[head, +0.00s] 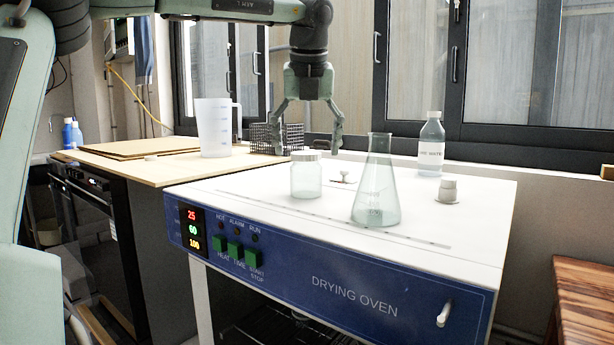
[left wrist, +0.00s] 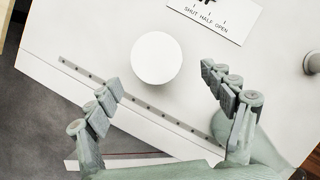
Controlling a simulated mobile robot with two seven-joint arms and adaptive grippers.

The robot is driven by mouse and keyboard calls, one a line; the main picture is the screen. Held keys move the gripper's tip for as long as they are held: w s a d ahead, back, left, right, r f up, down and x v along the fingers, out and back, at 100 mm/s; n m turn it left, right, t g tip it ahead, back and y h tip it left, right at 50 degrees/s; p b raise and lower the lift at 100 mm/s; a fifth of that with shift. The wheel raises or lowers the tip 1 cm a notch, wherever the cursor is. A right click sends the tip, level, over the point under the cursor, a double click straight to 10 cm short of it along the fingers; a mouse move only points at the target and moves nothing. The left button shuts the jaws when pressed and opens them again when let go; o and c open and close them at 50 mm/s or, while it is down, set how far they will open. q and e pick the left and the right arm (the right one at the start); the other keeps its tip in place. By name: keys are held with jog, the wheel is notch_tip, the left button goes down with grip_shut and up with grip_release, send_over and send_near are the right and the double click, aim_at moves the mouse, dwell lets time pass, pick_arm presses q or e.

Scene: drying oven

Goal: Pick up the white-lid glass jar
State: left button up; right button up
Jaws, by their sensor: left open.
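The glass jar (head: 306,178) with its white lid (head: 306,155) stands upright on top of the drying oven, left of the conical flask. In the left wrist view the round white lid (left wrist: 155,60) shows from above, and the lid hides the glass body. My left gripper (head: 308,148) points down, open and empty, above and behind the jar in the head view. In the left wrist view its fingers (left wrist: 168,92) are spread apart, with the lid beyond them, near the gap between the tips. Nothing touches the jar. My right gripper is not in view.
A conical flask (head: 376,190) stands close to the jar's right on the oven top (head: 455,205). A labelled bottle (head: 431,145) and a small knob (head: 449,190) are farther right. A beaker (head: 213,128) and wire rack (head: 262,137) stand on the left bench.

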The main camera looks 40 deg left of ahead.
aim_at(306, 164)
pick_arm(q)
jog(key=shift+x, duration=1)
jog(key=x, duration=0.5)
jog(key=shift+a, duration=0.1)
jog(key=c, duration=1.3)
jog(key=shift+r, duration=0.15)
